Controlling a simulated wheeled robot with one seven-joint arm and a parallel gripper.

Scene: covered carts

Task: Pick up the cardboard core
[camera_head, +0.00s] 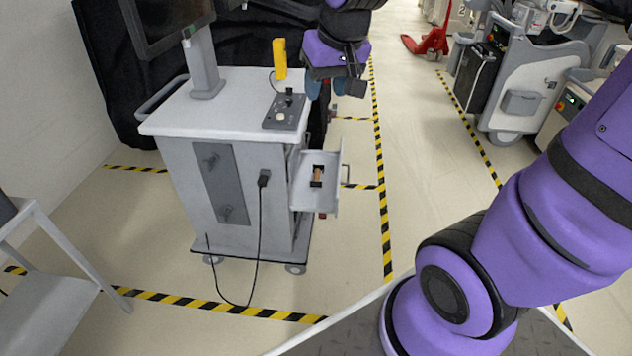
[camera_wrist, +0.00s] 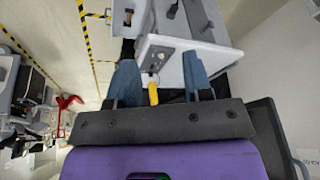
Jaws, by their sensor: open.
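The cardboard core (camera_head: 318,174) looks like a small brown piece lying in the open drawer (camera_head: 331,195) on the right side of the grey cart; a dark item sits against it. In the wrist view the drawer (camera_wrist: 119,27) is at the top, left of the cart top, and the small thing in it (camera_wrist: 128,17) is too small to make out clearly. My gripper (camera_head: 338,88) is open and empty, with blue fingers. It hangs higher than the drawer, near the cart's back right corner. The fingers also show in the wrist view (camera_wrist: 160,77).
The cart top (camera_head: 235,110) carries a monitor on a post (camera_head: 205,70), a dark control box (camera_head: 285,110) and a yellow upright device (camera_head: 279,58). A black cable hangs down the cart's front. Machines (camera_head: 530,80) stand at the right. Open floor lies right of the drawer.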

